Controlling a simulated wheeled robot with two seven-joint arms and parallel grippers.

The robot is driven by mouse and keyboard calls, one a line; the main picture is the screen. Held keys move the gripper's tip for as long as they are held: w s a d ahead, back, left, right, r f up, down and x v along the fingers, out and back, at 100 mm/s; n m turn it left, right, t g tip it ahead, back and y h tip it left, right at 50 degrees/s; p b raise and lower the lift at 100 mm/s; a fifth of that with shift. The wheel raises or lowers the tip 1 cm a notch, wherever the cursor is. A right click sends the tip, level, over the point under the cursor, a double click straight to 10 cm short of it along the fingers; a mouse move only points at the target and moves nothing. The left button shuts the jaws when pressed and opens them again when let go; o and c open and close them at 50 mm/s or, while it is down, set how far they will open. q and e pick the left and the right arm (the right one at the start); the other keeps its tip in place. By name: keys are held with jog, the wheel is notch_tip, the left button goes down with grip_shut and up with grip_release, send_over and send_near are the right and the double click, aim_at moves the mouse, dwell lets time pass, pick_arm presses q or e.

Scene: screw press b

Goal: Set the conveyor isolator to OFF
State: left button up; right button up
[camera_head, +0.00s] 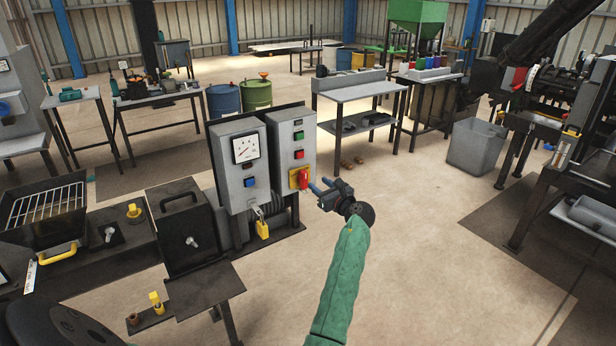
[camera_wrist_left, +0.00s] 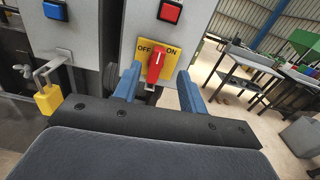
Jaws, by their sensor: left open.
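The conveyor isolator is a red rotary handle (camera_head: 304,180) on a yellow plate (camera_head: 293,175), low on the right grey control box (camera_head: 285,145). In the left wrist view the red handle (camera_wrist_left: 155,66) stands nearly upright, leaning slightly right, between the printed words OFF on the left and ON on the right of the yellow plate (camera_wrist_left: 143,61). My left gripper (camera_head: 318,186) is in front of the plate. Its blue fingers (camera_wrist_left: 157,76) are open, one on each side of the handle, with gaps visible. My right gripper is not in view.
A grey box with a dial (camera_head: 245,149) stands left of the isolator box, with a yellow padlock (camera_head: 262,229) below it. Red and green buttons sit above the isolator. A dark machine with a wire basket (camera_head: 45,207) is at left. Open floor (camera_head: 400,230) lies to the right.

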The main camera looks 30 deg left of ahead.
aim_at(306, 174)
pick_arm(q)
jog(key=shift+m, duration=0.3)
jog(key=p+x, duration=0.2)
jog(key=x, duration=0.4)
jog(key=shift+a+p, duration=0.1)
jog(key=shift+p, duration=0.25)
jog(key=shift+x, duration=0.85)
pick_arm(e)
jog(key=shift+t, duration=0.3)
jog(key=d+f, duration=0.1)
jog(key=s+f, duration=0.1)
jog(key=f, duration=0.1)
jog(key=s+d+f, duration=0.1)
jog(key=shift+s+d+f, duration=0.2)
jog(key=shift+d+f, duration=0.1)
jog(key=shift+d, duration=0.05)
pick_arm(q)
grip_shut()
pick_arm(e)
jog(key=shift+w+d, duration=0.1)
